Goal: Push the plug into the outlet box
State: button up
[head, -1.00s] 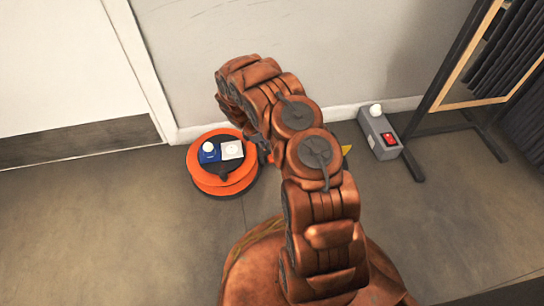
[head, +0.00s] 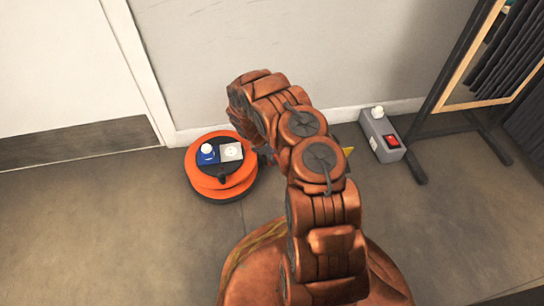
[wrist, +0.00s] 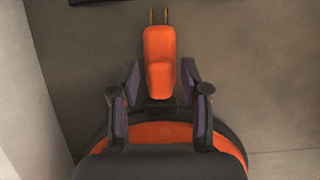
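An orange plug (wrist: 159,60) with two metal pins shows in the wrist view, its pins pointing to the top of the picture. My gripper (wrist: 161,82) has one finger on each side of the plug, with a narrow gap visible on both sides, so it looks open around it. In the head view my arm hides both the gripper and the plug. A grey box (head: 381,135) with a red switch and a white knob stands on the floor by the wall, right of my arm; it may be the outlet box. No sockets can be made out on it.
A small yellow thing (head: 348,151) shows behind my arm. The left floor is clear.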

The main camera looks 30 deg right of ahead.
grip_shut()
jog(key=shift+d, duration=0.1)
dwell(0.4)
